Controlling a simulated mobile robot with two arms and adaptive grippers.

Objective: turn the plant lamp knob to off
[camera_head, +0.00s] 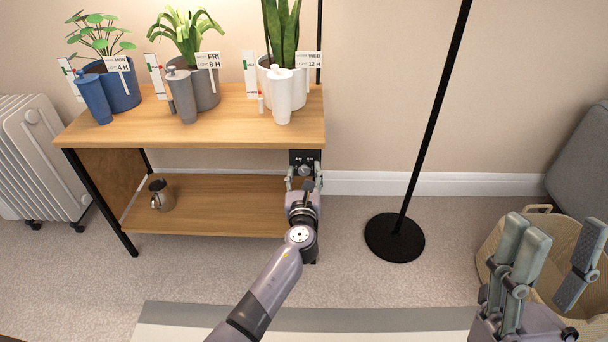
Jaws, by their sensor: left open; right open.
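The knob (304,170) is a small round grey knob on a black control box (305,157) at the right end of the wooden shelf unit, just below its top board. My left gripper (304,181) is at the box, with its open fingers on either side of the knob. I cannot tell whether the fingers touch it. The knob's marking is too small to read. My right gripper (548,255) is open and empty at the lower right, in front of a woven basket and far from the knob.
Potted plants, bottles and cards stand on the shelf top (230,128). A metal jug (161,196) is on the lower shelf. A black pole with a round base (394,238) stands right of the shelf. The basket (489,247) and a white radiator (42,150) flank the scene.

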